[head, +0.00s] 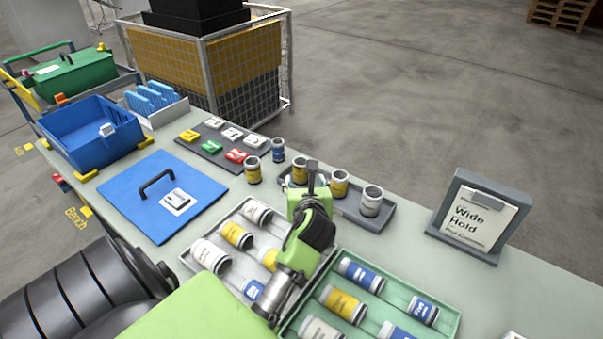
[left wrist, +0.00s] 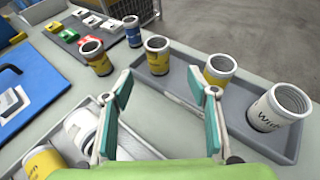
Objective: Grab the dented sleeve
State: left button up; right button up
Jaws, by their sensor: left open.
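Several sleeves stand upright at the far side of the bench. A yellow-banded sleeve (head: 253,170) and a small blue one (head: 278,151) stand left of a grey tray (left wrist: 245,135). In the tray are a yellow-banded sleeve (left wrist: 157,55), another yellow-banded one (head: 340,184) and a wide white one (head: 372,201). I cannot make out a dent on any of them. My left gripper (left wrist: 161,84) is open and empty, its fingers at the tray's near edge, pointing toward the yellow-banded sleeves. It also shows in the head view (head: 311,182), partly hiding the tray. My right gripper is not in view.
A pale tray (head: 203,281) and a green tray (head: 444,323) of lying sleeves are nearer me. A "Wide Hold" sign (head: 482,218) stands right.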

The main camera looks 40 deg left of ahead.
aim_at(301, 169)
pick_arm(q)
jog(key=x, duration=0.8)
jog(key=shift+w+a, duration=0.15)
jog(key=shift+a, duration=0.05)
jog(key=shift+x, duration=2.7)
jog(key=shift+a, duration=0.1)
jog(key=shift+r, duration=0.15)
grip_shut()
